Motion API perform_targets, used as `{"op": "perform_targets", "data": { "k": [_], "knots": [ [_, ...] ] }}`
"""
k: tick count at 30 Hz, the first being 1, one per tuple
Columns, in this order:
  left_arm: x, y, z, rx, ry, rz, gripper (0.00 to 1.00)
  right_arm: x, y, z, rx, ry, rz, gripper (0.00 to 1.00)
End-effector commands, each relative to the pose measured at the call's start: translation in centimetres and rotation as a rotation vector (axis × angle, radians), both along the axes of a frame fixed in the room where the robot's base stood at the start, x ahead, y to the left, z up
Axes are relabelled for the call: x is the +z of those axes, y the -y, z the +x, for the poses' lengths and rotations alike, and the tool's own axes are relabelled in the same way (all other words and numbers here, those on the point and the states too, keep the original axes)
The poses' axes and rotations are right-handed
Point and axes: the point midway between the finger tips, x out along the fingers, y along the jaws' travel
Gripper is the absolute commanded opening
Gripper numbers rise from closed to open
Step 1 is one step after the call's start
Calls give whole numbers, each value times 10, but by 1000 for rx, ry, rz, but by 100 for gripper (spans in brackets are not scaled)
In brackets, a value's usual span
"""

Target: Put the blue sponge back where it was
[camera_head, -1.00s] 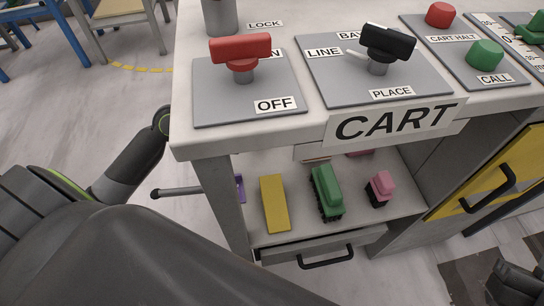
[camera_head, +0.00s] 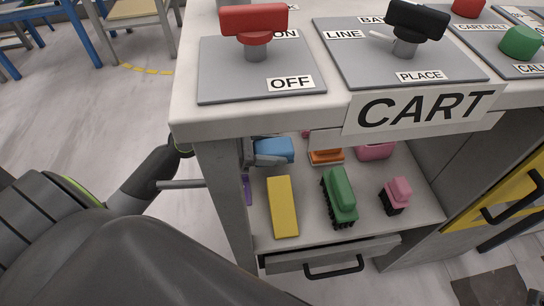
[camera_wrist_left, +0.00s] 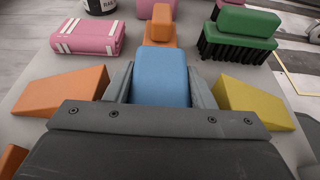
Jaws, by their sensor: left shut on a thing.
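The blue sponge (camera_head: 274,150) is a rounded blue block inside the open shelf under the slab's top. My left gripper (camera_head: 262,158) is shut on it, reaching in from the left side of the shelf. In the left wrist view the blue sponge (camera_wrist_left: 160,78) sits between the two grey fingers of my left gripper (camera_wrist_left: 160,92). An orange object is straight beyond it. Whether the sponge touches the shelf floor I cannot tell. My right gripper is not seen clearly in any view.
An orange wedge (camera_wrist_left: 62,92) lies left of the gripper. The shelf's left post (camera_head: 226,190) stands close to my arm.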

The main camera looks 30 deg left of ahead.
Motion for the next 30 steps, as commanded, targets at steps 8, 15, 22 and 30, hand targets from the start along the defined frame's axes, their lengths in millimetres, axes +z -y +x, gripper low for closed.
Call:
{"op": "perform_targets", "data": {
  "k": [8, 15, 22, 30],
  "knots": [
    [-23, 0, 0, 0, -1, -1, 16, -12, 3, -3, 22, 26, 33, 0],
    [-25, 0, 0, 1, -2, -2, 16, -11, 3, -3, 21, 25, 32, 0],
    [-25, 0, 0, 1, -2, -1, 71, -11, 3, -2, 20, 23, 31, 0],
    [-24, 0, 0, 0, 0, 0, 71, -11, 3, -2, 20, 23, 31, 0]
  ]
}}
